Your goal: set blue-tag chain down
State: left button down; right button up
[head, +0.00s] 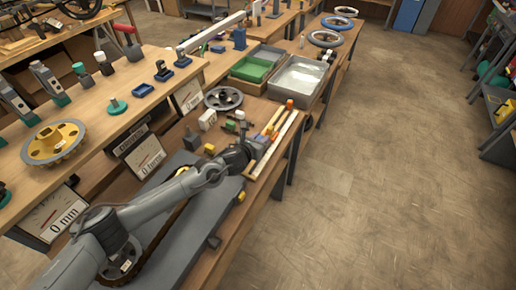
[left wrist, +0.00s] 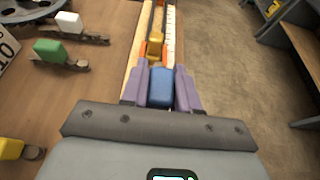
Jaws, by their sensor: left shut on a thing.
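The blue tag (left wrist: 161,88) is pinched between the purple fingers of my left gripper (left wrist: 161,90) in the left wrist view. The chain that belongs to it is hidden by the gripper and the tag. In the head view my left gripper (head: 258,148) is over the near workbench, at the left side of a long narrow wooden tray (head: 283,145). In the left wrist view the tray (left wrist: 174,50) runs away just beyond the tag, with orange and yellow pieces in it. Whether the chain touches the tray or bench cannot be told. My right gripper is not in view.
A white-tag chain (left wrist: 70,22), a green-tag chain (left wrist: 50,50) and a yellow tag (left wrist: 11,148) lie on the bench to the left. A dark chainring (head: 223,98) and a green bin (head: 256,67) are farther back. The floor right of the bench is clear.

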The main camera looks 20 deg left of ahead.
pick_arm(q)
jog(key=shift+a+f, duration=0.25)
jog(key=shift+a, duration=0.15)
jog(key=shift+f+b, duration=0.45)
jog(key=shift+f, duration=1.6)
jog(key=c, duration=0.8)
grip_release()
jog(key=shift+f, duration=0.1)
jog(key=shift+c, duration=0.2)
